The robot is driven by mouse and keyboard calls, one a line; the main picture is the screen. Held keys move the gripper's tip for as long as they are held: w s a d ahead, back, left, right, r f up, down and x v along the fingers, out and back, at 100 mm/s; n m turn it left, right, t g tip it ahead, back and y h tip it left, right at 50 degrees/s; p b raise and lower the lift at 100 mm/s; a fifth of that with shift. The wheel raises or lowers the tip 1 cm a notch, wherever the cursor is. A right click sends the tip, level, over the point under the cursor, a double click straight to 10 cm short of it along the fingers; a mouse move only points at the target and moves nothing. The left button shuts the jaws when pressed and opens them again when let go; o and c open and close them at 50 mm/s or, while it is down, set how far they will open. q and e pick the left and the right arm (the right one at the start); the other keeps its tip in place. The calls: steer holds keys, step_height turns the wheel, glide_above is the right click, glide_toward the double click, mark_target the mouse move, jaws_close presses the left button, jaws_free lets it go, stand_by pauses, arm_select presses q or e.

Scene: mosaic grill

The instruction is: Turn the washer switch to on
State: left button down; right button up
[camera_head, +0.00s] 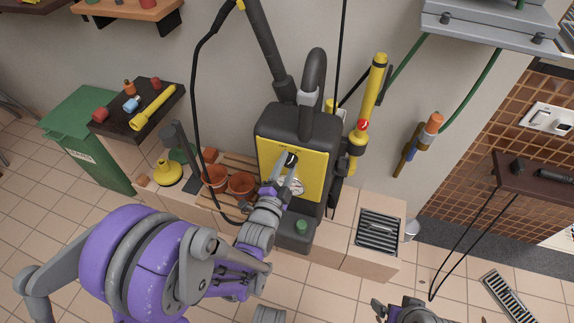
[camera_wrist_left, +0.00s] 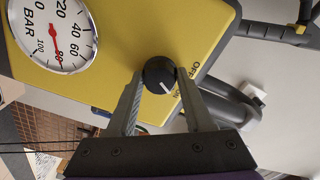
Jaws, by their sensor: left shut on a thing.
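The washer (camera_head: 268,150) is a dark machine with a yellow front panel, standing against the wall. Its switch is a round black knob (camera_wrist_left: 158,75) with a white mark, on the yellow panel. In the left wrist view the mark points to the lower right, toward the partly hidden "ON" label; "OFF" is printed to the right. My left gripper (camera_head: 288,164) is shut on the knob, one finger on each side; its fingers (camera_wrist_left: 155,85) also show in the left wrist view. My right gripper (camera_head: 387,308) is low at the bottom edge, away from the washer, its jaws unclear.
A white pressure gauge (camera_wrist_left: 52,35) sits beside the knob. Clay pots (camera_head: 240,184) stand left of the washer. A black hose hangs in front of the wall. A yellow lance (camera_head: 372,88) stands at its right. A grate (camera_head: 379,230) lies on the ledge.

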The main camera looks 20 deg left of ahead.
stand_by(0.3)
arm_select(q)
steer(key=shift+c, duration=1.5)
jaws_free()
steer(key=s, duration=1)
steer(key=shift+s+a+b, duration=0.15)
steer(key=shift+s+b, duration=0.2)
steer(key=shift+s, duration=0.05)
